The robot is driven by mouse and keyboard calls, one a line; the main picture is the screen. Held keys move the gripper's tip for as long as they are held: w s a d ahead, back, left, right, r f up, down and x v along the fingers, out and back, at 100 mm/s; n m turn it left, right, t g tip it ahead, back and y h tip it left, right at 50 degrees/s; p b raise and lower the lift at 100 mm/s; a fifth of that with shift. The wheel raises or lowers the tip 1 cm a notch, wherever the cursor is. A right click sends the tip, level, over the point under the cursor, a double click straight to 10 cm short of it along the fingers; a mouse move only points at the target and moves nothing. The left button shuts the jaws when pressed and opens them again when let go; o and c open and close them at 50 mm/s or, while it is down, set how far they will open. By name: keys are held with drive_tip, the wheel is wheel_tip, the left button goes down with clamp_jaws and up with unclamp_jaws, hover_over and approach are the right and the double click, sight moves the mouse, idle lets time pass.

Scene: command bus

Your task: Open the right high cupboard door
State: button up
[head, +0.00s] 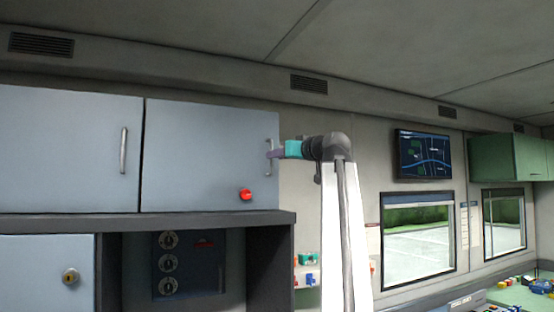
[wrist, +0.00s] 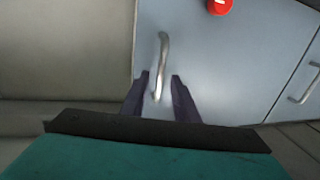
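The right high cupboard door (head: 205,150) is pale blue-grey and closed, flush with the left door. Its upright silver handle (head: 268,160) is near its right edge. It also shows in the wrist view as a curved bar (wrist: 164,50). My gripper (head: 272,154) is at this handle, reaching in from the right. In the wrist view my gripper (wrist: 159,80) has its two dark fingers apart, with one end of the handle between them. Gaps show on both sides of the bar, so the fingers do not appear to grip it.
The left high door (head: 65,150) is closed, with its own handle (head: 124,150). A red button (head: 246,194) sits low on the right door. A shelf edge (head: 150,225) runs beneath both doors. A wall screen (head: 423,155) and windows are to the right.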

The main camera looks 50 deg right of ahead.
drive_tip(key=shift+w+d, duration=0.2)
drive_tip(key=shift+w, duration=0.85)
clamp_jaws()
